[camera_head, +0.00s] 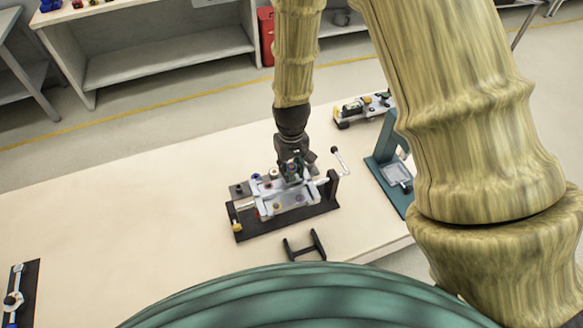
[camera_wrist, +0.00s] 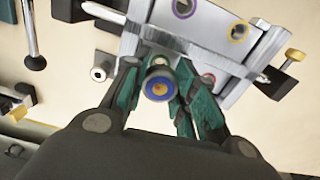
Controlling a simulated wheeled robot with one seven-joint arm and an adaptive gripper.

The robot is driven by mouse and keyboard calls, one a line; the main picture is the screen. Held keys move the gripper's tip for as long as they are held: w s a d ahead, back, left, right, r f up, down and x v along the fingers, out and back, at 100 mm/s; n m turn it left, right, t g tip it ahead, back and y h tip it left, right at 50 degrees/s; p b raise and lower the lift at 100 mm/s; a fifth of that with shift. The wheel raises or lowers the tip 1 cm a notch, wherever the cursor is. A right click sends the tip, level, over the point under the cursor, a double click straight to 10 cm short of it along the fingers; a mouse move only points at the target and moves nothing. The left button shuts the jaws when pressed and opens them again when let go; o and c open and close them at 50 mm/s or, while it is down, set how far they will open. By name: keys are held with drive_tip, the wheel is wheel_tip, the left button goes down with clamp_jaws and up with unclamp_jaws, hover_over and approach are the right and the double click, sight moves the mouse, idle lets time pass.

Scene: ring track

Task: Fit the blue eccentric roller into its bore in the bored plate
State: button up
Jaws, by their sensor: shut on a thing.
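The bored plate (camera_head: 287,201) is a light grey metal block on a dark fixture in the head view. In the wrist view the plate (camera_wrist: 187,40) fills the top and shows purple, yellow and red rings around its bores. My gripper (camera_wrist: 160,88) has its green fingers shut on the blue eccentric roller (camera_wrist: 149,84), seen end-on with a blue ring and gold centre. The roller is at the plate's near edge in that view; I cannot tell whether it touches the plate. In the head view my gripper (camera_head: 292,168) is over the plate's far side and hides the roller.
The dark fixture base (camera_head: 240,222) carries a lever with a black knob (camera_head: 336,150). A black H-shaped stand (camera_head: 303,246) lies in front, and a teal stand (camera_head: 385,170) is to the right.

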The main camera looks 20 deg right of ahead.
drive_tip(key=shift+f, duration=0.4)
idle(0.6)
drive_tip(key=shift+r, duration=0.15)
drive_tip(key=shift+p, duration=0.5)
idle(2.2)
drive_tip(key=shift+p, duration=0.5)
idle(1.7)
drive_tip(key=shift+f+b, duration=0.45)
drive_tip(key=shift+f, duration=0.45)
idle(0.4)
drive_tip(key=o, duration=1.1)
drive_tip(key=shift+o, duration=0.2)
